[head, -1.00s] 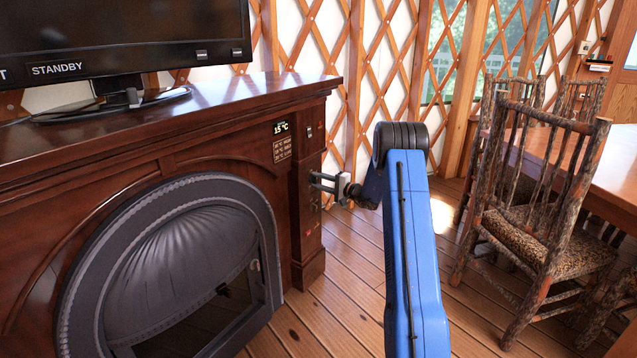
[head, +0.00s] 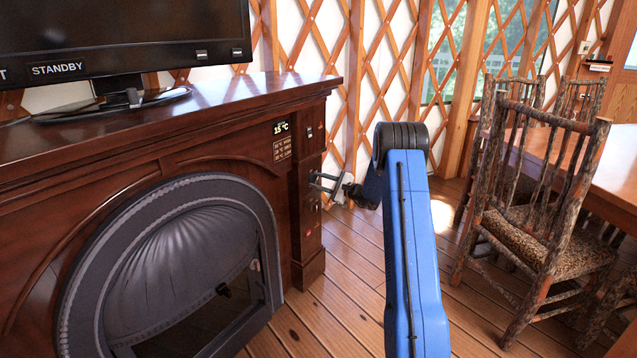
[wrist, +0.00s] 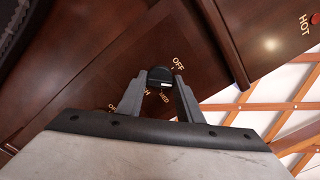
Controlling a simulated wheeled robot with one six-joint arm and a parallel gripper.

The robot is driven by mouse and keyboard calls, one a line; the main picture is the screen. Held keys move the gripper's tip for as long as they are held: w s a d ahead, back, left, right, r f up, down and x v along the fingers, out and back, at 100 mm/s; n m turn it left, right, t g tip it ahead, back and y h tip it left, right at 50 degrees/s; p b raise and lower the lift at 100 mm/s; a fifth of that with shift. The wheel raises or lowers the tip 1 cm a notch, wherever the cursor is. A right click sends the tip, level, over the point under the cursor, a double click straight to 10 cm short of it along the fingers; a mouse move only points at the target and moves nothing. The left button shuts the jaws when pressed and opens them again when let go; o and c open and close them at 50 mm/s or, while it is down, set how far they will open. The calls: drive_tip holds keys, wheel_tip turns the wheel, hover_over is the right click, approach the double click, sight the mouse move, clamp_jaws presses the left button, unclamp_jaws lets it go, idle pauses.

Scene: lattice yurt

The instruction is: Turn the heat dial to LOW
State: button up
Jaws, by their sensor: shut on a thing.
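The heat dial (wrist: 160,76) is a small black knob on the dark wooden fireplace front in the wrist view. My gripper (wrist: 160,84) is shut on it, one grey finger on each side. OFF is readable just right of the dial; MED and part of another label show below it, partly hidden by my fingers. No LOW label is readable. A small pale mark shows on the dial's lower edge, but I cannot tell which setting it points to. In the head view my gripper (head: 326,183) is at the fireplace's right-hand pillar, tilted, and hides the dial.
A TV (head: 120,40) labelled STANDBY stands on top. A log chair (head: 540,180) and table (head: 590,160) are at right. Open floor lies between.

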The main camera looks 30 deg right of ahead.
drive_tip(key=shift+f+m, duration=0.1)
drive_tip(key=shift+m, duration=1.2)
drive_tip(key=o, duration=1)
drive_tip(key=shift+d, duration=0.1)
drive_tip(key=v, duration=1.7)
drive_tip(key=shift+s, duration=0.25)
